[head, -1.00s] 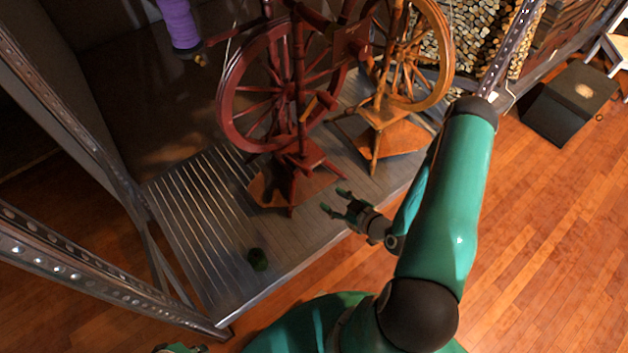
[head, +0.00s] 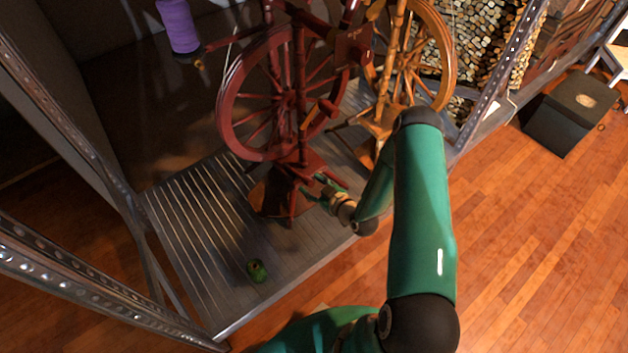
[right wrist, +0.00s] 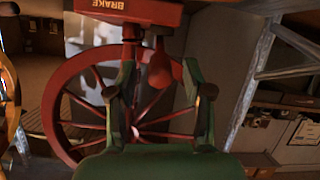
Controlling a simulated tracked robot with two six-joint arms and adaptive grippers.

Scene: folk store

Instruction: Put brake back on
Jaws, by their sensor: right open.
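The dark red spinning wheel (head: 262,95) stands on the slatted metal shelf. A red block (right wrist: 125,8) lettered BRAKE crosses the top of the right wrist view. A red paddle-shaped part (right wrist: 163,68) shows below it between my fingers; I cannot tell whether this is the brake. My right gripper (head: 318,186) is open and seems empty, low beside the red wheel's base and post. Its two green fingers also show in the right wrist view (right wrist: 160,85), with the wheel behind them. I cannot tell whether they touch anything. My left gripper is not in view.
A wooden spinning wheel (head: 392,70) stands close by at the right. A purple spool (head: 178,25) is at the back. Metal uprights (head: 75,125) stand at the left.

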